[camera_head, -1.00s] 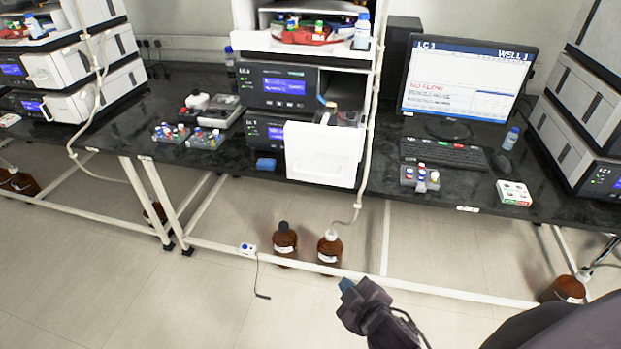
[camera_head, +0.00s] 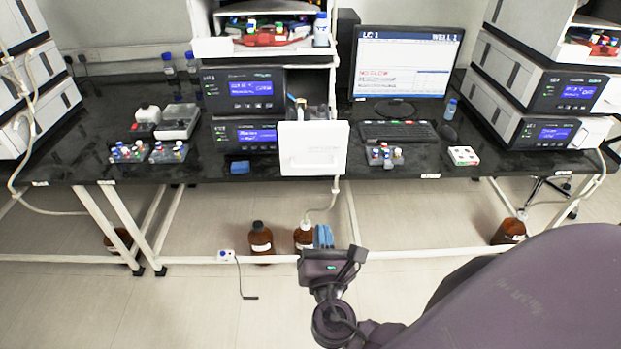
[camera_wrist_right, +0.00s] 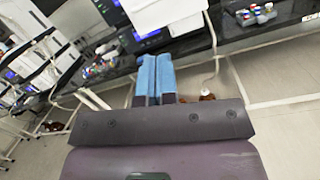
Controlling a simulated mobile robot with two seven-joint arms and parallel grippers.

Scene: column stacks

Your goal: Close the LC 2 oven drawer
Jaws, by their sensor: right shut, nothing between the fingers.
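The oven drawer (camera_head: 313,148) with its white front is pulled out from the middle instrument stack, sticking out past the bench's front edge. Small items show in the drawer behind its front panel. In the right wrist view the white drawer front (camera_wrist_right: 158,12) is at the top, beyond the fingers. My right gripper (camera_head: 323,237) is below and in front of the drawer, apart from it. Its blue fingers (camera_wrist_right: 155,78) are together with nothing between them. My left gripper is not in view. The label on the stack's screens is too small to read surely.
The black bench (camera_head: 215,168) holds vial racks (camera_head: 147,152), a monitor (camera_head: 405,62), a keyboard (camera_head: 398,131) and a small white box (camera_head: 463,156). Brown bottles (camera_head: 261,238) stand on the floor below. A blue block (camera_head: 240,167) lies left of the drawer.

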